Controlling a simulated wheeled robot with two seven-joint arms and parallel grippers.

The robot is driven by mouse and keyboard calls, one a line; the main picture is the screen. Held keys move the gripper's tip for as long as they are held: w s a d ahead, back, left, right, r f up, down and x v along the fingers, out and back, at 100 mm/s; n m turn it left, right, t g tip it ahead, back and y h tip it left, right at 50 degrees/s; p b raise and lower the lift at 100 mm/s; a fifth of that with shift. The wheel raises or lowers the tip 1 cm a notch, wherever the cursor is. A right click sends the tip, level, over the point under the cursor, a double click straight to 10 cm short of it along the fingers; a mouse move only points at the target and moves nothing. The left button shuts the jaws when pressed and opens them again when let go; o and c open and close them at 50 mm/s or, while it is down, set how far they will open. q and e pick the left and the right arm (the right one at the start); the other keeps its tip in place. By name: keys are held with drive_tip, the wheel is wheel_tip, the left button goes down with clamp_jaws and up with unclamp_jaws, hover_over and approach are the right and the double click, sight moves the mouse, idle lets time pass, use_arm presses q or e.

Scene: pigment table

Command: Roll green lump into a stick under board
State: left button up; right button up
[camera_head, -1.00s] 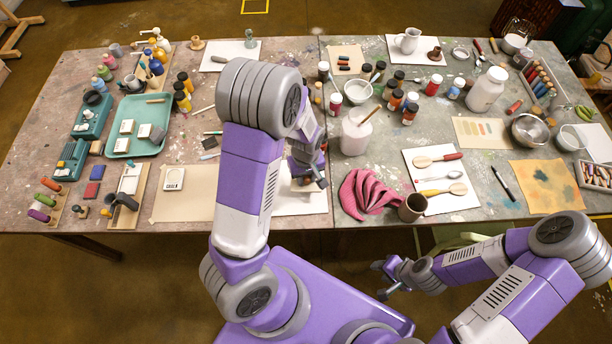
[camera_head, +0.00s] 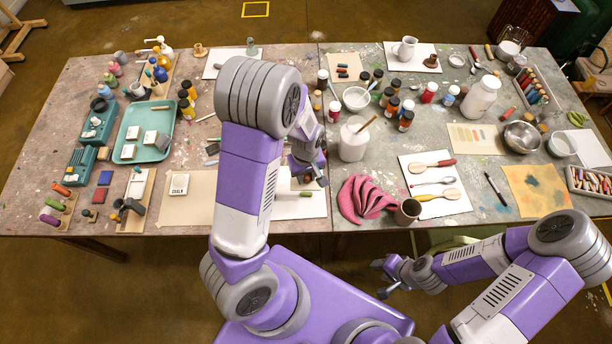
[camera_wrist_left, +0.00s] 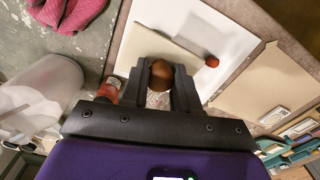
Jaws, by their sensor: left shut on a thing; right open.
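My left gripper (camera_head: 307,176) is over the white sheet (camera_head: 312,210) at the table's front middle. In the left wrist view it (camera_wrist_left: 160,85) is shut on the round brown knob (camera_wrist_left: 160,74) of a pale flat board (camera_wrist_left: 150,45), low over the sheet; I cannot tell whether the board touches anything. My right gripper (camera_head: 384,279) is open and empty, off the table's front edge.
A pink cloth (camera_head: 364,199) and a dark cup (camera_head: 408,211) stand right of the sheet. A white jar (camera_head: 353,140) stands behind the cloth. Bare tan paper (camera_head: 195,205) lies to the left. A small reddish piece (camera_wrist_left: 212,61) lies by the sheet's edge.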

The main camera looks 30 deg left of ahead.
sight(306, 193)
use_arm(q)
drive_tip(key=shift+o, duration=1.2)
drive_tip(key=shift+c, duration=1.1)
drive_tip(key=shift+f+b, duration=2.7)
drive_tip(key=shift+f, duration=0.8)
drive_tip(key=shift+f+b, duration=0.35)
drive_tip(key=shift+f, duration=0.15)
drive_tip(key=shift+w, duration=0.1)
